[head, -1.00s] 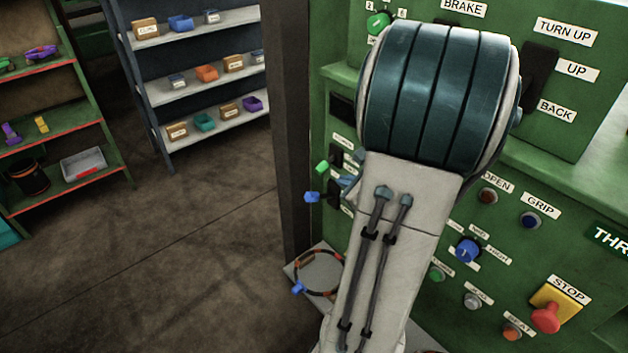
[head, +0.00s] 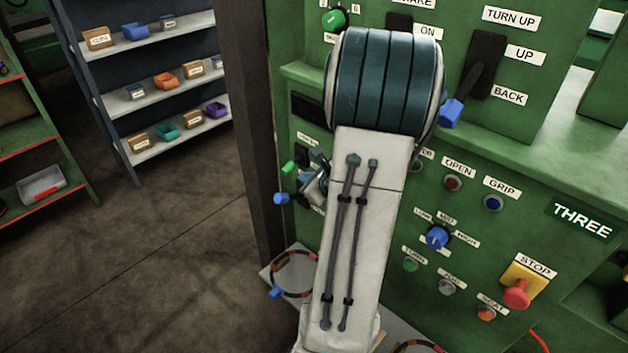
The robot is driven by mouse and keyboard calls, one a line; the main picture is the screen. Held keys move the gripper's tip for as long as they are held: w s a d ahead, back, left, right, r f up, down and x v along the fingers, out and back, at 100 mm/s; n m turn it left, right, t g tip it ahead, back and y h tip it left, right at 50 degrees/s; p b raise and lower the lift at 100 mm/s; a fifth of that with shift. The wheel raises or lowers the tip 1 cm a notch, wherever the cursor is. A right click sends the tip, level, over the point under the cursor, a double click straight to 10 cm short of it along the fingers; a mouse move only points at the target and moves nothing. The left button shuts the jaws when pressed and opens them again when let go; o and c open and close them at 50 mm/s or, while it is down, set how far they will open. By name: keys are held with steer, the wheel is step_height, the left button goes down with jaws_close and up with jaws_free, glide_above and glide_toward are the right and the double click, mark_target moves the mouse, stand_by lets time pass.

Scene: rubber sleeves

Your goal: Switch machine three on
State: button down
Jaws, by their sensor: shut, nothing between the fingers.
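Machine three is a green panel with a "THREE" sign (head: 582,220). My arm stands in front of it and hides part of its controls. My gripper (head: 313,186) shows partly, left of my arm, close to a green-tipped lever (head: 289,167) and a blue-tipped lever (head: 281,198) on the panel's left part. It is shut and holds nothing; I cannot tell whether it touches a lever. A label ending in "ER" is partly hidden by my arm. A red stop button (head: 517,293) sits on a yellow plate at the lower right.
Above are a green knob (head: 333,18), a switch by an "ON" label (head: 428,32) and a blue-handled lever (head: 451,113) by "UP" and "BACK". A blue selector knob (head: 437,237) sits mid-panel. A dark post (head: 256,130) edges the panel. Shelves (head: 165,80) and open floor lie left.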

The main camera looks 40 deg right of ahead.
mark_target(290, 167)
steer(key=shift+x, duration=1.95)
steer(key=shift+a+r+m+y+p, duration=0.15)
steer(key=shift+r+m+y+p, duration=0.45)
steer(key=shift+p, duration=0.9)
steer(key=shift+a+r, duration=0.1)
steer(key=shift+r, duration=0.3)
steer(key=shift+r+b, duration=0.5)
steer(key=shift+r+y, duration=0.3)
